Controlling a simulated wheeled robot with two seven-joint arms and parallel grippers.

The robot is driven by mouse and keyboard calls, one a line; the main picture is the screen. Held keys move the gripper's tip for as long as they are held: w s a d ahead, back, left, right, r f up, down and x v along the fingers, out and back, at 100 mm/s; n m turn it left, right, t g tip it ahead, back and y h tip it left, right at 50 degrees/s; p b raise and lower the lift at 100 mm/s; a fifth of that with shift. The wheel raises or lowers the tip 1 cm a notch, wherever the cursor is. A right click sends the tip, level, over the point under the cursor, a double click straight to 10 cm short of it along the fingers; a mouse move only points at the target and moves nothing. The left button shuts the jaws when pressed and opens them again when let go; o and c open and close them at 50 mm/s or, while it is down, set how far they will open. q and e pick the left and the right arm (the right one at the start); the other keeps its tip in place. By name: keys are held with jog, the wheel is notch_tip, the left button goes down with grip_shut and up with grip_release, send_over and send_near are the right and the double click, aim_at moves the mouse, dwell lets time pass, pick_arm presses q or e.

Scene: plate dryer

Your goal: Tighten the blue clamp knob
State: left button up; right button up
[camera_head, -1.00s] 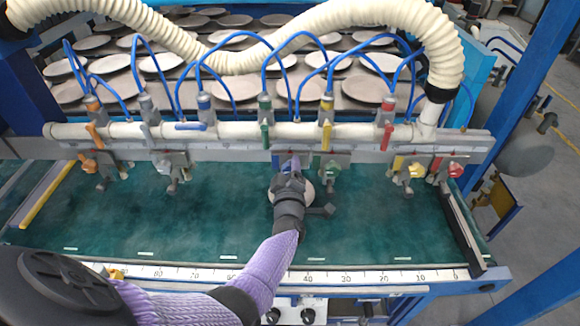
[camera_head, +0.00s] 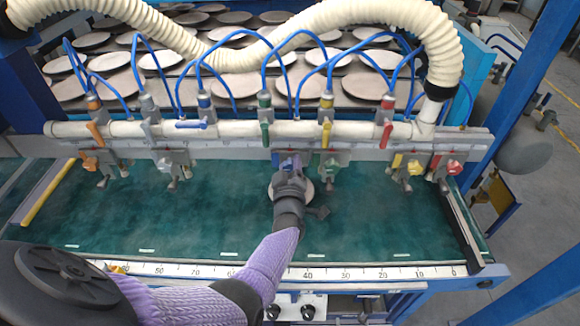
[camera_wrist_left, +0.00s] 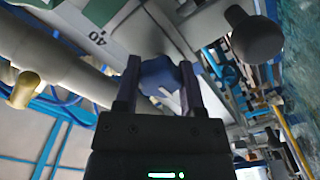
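The blue clamp knob (camera_wrist_left: 158,75) sits between the fingertips of my left gripper (camera_wrist_left: 160,80) in the left wrist view. The fingers lie along both of its sides and the knob fills the gap between them. In the head view my left gripper (camera_head: 290,168) reaches up to the clamp rail near the middle, and my wrist hides most of the blue knob and its clamp. My right gripper does not show.
Neighbouring clamps have an orange knob (camera_head: 90,163), a green knob (camera_head: 331,166), a yellow knob (camera_head: 414,167) and a red knob (camera_head: 454,167). A white pipe (camera_head: 230,129) with valves runs behind them.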

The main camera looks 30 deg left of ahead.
pick_arm(q)
jog(key=o, duration=0.4)
jog(key=shift+f, duration=0.1)
jog(key=shift+o, duration=0.2)
jog(key=shift+s+d+p, duration=0.2)
jog(key=shift+s+p, duration=0.15)
jog(key=shift+p, duration=0.05)
jog(key=p+v, duration=0.4)
jog(key=v, duration=0.5)
jog(key=shift+s, duration=0.1)
